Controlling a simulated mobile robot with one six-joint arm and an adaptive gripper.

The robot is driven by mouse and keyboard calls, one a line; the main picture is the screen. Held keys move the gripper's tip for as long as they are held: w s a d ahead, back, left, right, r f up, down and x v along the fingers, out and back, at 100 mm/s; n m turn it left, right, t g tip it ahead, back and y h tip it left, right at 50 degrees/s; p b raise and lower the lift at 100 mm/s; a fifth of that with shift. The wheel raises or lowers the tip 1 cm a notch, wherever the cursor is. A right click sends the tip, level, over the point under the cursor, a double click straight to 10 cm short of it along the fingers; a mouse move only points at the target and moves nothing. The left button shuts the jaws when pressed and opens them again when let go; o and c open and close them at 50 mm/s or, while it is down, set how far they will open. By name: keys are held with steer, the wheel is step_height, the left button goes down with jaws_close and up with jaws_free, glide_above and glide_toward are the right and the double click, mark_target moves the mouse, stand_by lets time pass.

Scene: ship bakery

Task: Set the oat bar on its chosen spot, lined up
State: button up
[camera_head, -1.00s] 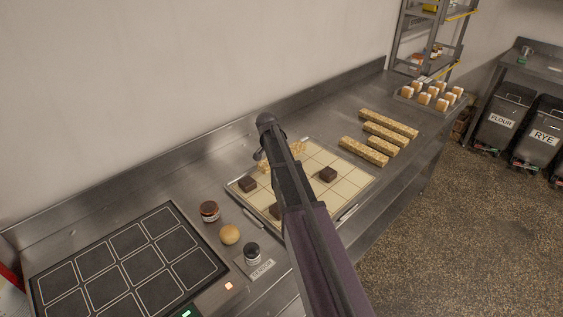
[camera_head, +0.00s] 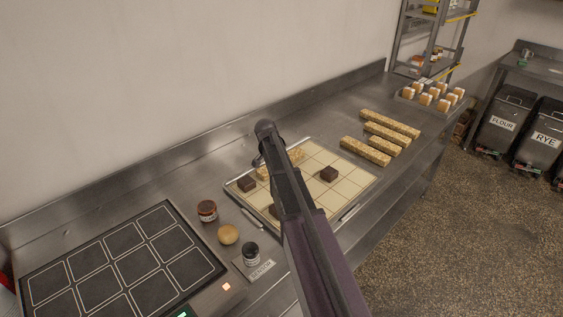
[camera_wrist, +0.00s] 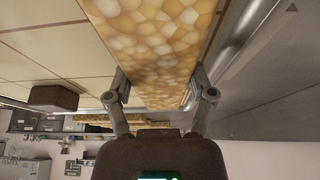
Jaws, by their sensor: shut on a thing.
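The oat bar (camera_wrist: 155,35), long and golden with a mottled top, lies between the two fingers of my gripper (camera_wrist: 160,94) in the wrist view. The gripper is shut on it. In the head view the bar (camera_head: 296,157) shows on both sides of my arm, over the back part of a tray (camera_head: 362,191) with a pale gridded surface. My arm hides the bar's middle and the gripper there. The bar runs roughly along the tray's back edge. I cannot tell whether it touches the grid.
Dark brown blocks (camera_head: 329,173) (camera_head: 247,184) sit on the grid, one partly behind my arm. Several oat bars (camera_head: 365,151) lie on the counter to the right.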

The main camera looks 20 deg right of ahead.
steer(key=o, duration=1.2)
steer(key=shift+o, duration=0.2)
steer(key=p+v, duration=1.1)
steer(key=v, duration=0.1)
stand_by(0.4)
steer(key=s+a+n+y, duration=0.1)
steer(key=s+a+n, duration=0.3)
steer(key=s, duration=0.5)
steer(key=s+a+n+g+y, duration=0.1)
steer(key=s+a+n, duration=0.3)
steer(key=s, duration=0.4)
steer(key=s+a+f+n+y, duration=0.1)
steer(key=s+a+n, duration=0.3)
steer(key=s, duration=0.5)
steer(key=shift+s+a+n+g+y, duration=0.15)
steer(key=shift+s+n+g+y, duration=0.25)
steer(key=shift+n+y, duration=0.3)
steer(key=shift+f, duration=0.15)
